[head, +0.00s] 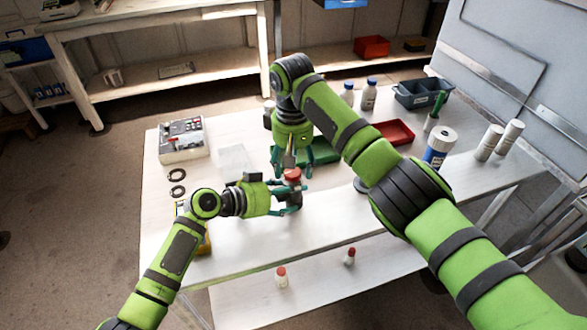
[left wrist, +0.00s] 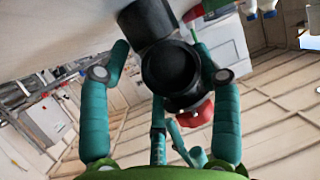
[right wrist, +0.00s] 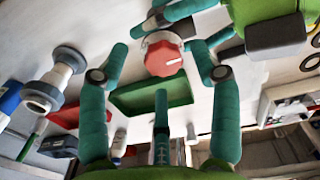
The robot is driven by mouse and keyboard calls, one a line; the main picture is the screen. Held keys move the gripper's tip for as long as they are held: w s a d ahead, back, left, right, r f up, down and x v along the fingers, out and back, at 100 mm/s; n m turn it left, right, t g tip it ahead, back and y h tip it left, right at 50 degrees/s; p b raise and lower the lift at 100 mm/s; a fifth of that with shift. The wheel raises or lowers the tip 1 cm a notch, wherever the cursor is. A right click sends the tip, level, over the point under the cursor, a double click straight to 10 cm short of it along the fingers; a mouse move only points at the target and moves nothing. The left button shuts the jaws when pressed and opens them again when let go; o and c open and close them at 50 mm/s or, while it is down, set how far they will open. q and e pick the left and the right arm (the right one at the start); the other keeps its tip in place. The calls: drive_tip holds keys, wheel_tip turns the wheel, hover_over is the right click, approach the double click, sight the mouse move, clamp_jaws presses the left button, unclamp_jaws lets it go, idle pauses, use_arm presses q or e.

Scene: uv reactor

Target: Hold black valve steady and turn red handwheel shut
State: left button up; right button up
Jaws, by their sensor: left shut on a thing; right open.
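The black valve (left wrist: 178,72) sits between the fingers of my left gripper (left wrist: 160,55), which is shut on it. In the head view my left gripper (head: 290,198) reaches in from the left, low over the white table, and mostly hides the valve. The red handwheel (head: 292,174) is on top of the valve. It also shows at the lower right of the valve in the left wrist view (left wrist: 200,114). My right gripper (head: 303,158) is open above and behind the handwheel, pointing down. In the right wrist view the handwheel (right wrist: 165,59) lies between and beyond the open fingertips (right wrist: 158,62), apparently untouched.
A green tray (right wrist: 150,97) lies behind the valve, and a red tray (head: 398,131) to its right. A control box (head: 182,140) and black rings (head: 177,175) are at left. Bottles, a grey bin (head: 422,97) and white cylinders (head: 489,143) stand right.

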sight(293, 174)
use_arm(q)
drive_tip(key=shift+s+d+f, duration=0.15)
drive_tip(key=shift+s+f, duration=0.05)
drive_tip(key=shift+f, duration=0.05)
use_arm(e)
wheel_tip(293, 174, up, 10)
drive_tip(key=shift+s, duration=0.15)
drive_tip(key=shift+a, duration=0.1)
use_arm(q)
drive_tip(key=o, duration=1.5)
drive_tip(key=shift+w, duration=0.1)
use_arm(e)
drive_tip(key=shift+f, duration=0.1)
use_arm(q)
drive_tip(key=shift+r, duration=0.15)
